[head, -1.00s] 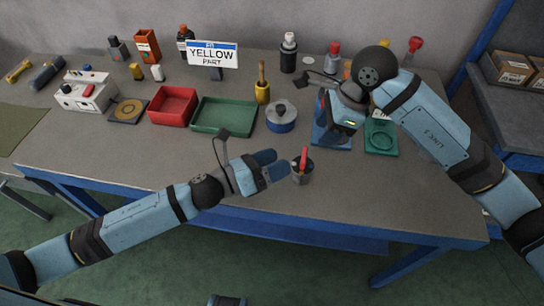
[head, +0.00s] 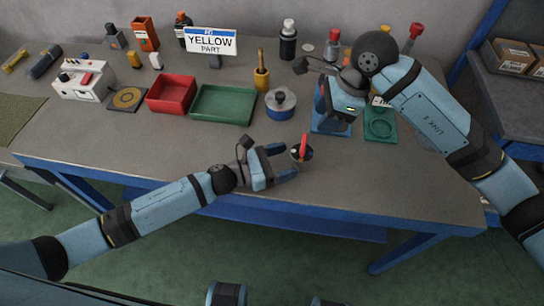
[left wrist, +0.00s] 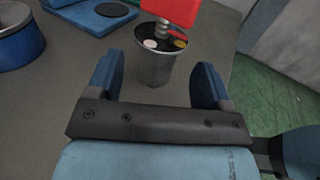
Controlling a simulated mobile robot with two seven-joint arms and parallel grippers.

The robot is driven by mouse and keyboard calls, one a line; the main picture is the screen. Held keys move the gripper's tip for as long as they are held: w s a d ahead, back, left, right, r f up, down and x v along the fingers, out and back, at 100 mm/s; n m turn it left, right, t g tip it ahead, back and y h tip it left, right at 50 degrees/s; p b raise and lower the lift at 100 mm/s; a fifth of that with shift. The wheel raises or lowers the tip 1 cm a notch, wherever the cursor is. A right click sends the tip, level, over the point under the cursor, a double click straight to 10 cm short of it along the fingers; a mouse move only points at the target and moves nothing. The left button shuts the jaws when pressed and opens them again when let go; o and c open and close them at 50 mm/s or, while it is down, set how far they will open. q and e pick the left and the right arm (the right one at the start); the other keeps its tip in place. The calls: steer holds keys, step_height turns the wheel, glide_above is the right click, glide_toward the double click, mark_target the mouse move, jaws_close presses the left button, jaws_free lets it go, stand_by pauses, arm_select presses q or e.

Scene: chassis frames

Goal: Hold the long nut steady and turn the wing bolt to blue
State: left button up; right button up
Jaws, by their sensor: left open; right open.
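The long nut (head: 298,157) is a grey metal cylinder standing upright near the table's front edge. The wing bolt (head: 304,143), with a red wing, stands in its top. In the left wrist view the nut (left wrist: 153,70) has white and yellow marks on its dark top, below the red wing (left wrist: 170,10). My left gripper (head: 287,161) is open, its blue fingers pointing at the nut. The nut appears just ahead of the gap between its fingertips (left wrist: 155,78); contact is not visible. My right gripper (head: 324,103) is open above the blue pad, its fingertips partly hidden.
A blue pad (head: 325,128) and a green pad (head: 381,134) lie behind the nut. A blue-and-silver round container (head: 281,113), green tray (head: 195,119) and red bin (head: 152,106) stand further left. A yellow-part sign (head: 211,41) is at the back.

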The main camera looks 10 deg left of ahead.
mark_target(300, 156)
arm_select(q)
steer(key=shift+x, duration=2.3)
